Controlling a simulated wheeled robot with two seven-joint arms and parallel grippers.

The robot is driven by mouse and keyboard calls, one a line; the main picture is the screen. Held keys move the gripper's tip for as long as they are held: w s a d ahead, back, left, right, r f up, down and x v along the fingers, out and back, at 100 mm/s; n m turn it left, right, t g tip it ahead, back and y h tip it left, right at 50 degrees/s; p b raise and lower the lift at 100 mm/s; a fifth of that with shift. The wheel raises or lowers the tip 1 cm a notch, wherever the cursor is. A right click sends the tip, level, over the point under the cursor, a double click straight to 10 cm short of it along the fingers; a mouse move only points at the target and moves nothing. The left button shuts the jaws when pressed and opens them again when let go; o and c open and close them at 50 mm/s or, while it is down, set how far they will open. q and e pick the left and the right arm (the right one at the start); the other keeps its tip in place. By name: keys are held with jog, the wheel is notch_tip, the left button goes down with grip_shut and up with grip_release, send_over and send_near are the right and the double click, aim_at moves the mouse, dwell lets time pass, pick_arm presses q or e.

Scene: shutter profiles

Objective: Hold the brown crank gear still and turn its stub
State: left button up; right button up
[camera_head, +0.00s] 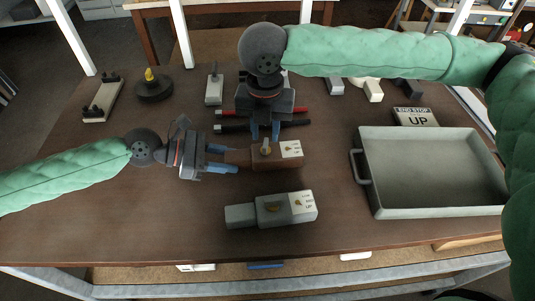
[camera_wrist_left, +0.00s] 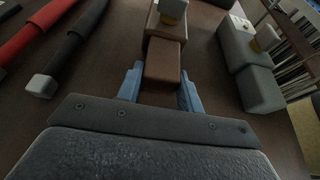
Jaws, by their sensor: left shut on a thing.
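My left gripper (camera_head: 223,158) is shut on the gear's narrower left end. The left wrist view shows the blue fingers (camera_wrist_left: 160,88) on either side of the brown block (camera_wrist_left: 163,60). My right gripper (camera_head: 265,132) points down just behind the stub, its blue fingers apart. Whether they reach around the stub's top I cannot tell.
A grey crank gear (camera_head: 272,209) lies in front of the brown one. A grey tray (camera_head: 370,208) stands at the right, with an "END STOP UP" sign (camera_head: 416,117) behind it. Red and black bars (camera_head: 232,127) lie behind the gear. The left front table is clear.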

aim_at(265, 142)
jog(key=shift+f, duration=1.55)
grip_shut()
jog(key=n, duration=0.3)
jog(key=shift+n, duration=1.5)
